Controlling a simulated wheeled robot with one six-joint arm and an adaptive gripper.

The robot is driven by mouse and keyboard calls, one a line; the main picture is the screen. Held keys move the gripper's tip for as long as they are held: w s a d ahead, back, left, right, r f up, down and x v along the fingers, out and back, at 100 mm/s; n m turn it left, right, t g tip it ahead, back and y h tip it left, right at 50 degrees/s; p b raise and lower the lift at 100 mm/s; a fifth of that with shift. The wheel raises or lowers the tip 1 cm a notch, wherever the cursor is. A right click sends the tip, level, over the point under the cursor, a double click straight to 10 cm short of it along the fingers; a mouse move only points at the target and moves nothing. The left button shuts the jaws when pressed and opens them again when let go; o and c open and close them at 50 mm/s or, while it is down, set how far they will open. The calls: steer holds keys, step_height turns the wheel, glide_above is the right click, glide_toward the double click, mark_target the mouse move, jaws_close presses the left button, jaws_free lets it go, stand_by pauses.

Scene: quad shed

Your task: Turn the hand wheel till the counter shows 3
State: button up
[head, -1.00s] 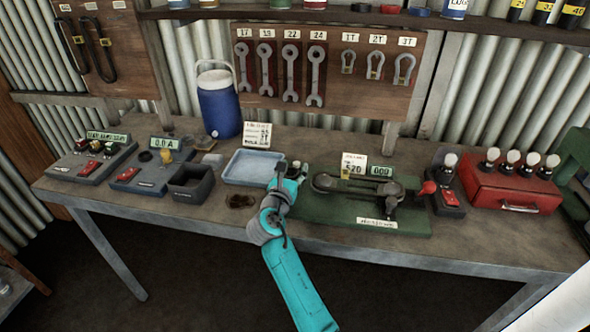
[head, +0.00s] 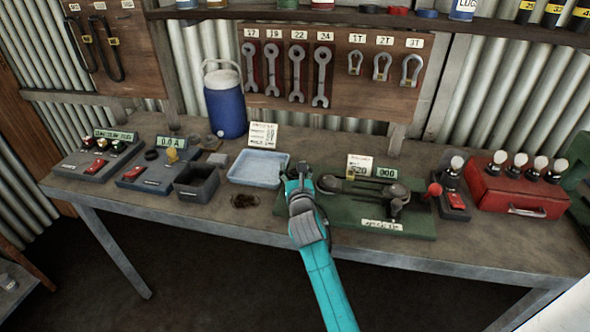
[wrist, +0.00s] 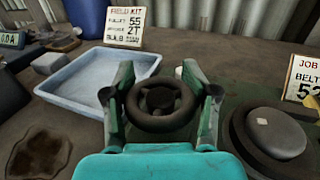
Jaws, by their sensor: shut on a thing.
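The hand wheel (wrist: 160,104) is a dark ring with a hub, at the left end of the green machine (head: 335,215). In the wrist view my gripper (wrist: 163,98) has a finger on each side of the wheel and is shut on it. In the head view my gripper (head: 300,182) covers most of the wheel. The counter (head: 387,173) is a small green display at the machine's back and appears to read 000. The counter is not in the wrist view.
A pale blue tray (head: 258,181) lies close left of my gripper. Round belt pulleys (wrist: 275,135) and a job card (wrist: 305,78) stand to the right. A red-knobbed lever (head: 434,189) is at the machine's right end. A dark stain (head: 245,200) marks the bench.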

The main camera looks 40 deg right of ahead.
stand_by(0.4)
steer(key=o, duration=1)
steer(key=shift+c, duration=0.2)
steer(key=v, duration=1.2)
steer(key=shift+s, duration=0.1)
